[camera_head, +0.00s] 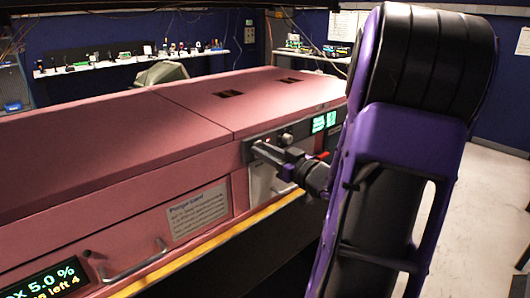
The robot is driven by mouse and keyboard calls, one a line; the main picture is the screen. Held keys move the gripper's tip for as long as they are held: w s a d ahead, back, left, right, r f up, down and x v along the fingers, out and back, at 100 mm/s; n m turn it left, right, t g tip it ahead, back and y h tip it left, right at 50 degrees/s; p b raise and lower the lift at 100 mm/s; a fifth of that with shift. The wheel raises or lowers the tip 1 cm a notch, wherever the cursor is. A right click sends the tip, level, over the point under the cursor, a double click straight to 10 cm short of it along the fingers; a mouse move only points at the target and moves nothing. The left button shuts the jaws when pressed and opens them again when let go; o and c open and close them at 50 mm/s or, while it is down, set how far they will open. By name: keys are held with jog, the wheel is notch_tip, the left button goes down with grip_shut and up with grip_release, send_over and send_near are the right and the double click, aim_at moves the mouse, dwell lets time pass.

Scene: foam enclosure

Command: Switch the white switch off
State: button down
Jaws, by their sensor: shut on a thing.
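My gripper (260,149) reaches in from the right, its fingertips against the dark control panel (249,154) on the front of the pink foam enclosure. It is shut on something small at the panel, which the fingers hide. I cannot make out a white switch for sure. A small pale knob (288,138) shows just above the gripper. A red switch (323,155) sticks out to the right of the gripper.
Lit green displays (324,121) are at the panel's upper right. A metal handle (137,262) and a yellow edge strip (215,241) run along the enclosure's front. My purple and black arm blocks the right side. Pale floor (484,210) is clear beyond.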

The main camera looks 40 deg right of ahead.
jog(key=t+b, duration=0.1)
jog(key=b, duration=0.2)
jog(key=f+t+b, duration=0.1)
jog(key=t+b, duration=0.1)
jog(key=b, duration=0.1)
jog(key=shift+y, duration=0.3)
jog(key=shift+r, duration=0.1)
jog(key=c, duration=0.6)
grip_release()
jog(key=shift+c, duration=0.2)
jog(key=v, duration=1.7)
jog(key=shift+s+b, duration=0.2)
jog(key=shift+b, duration=0.25)
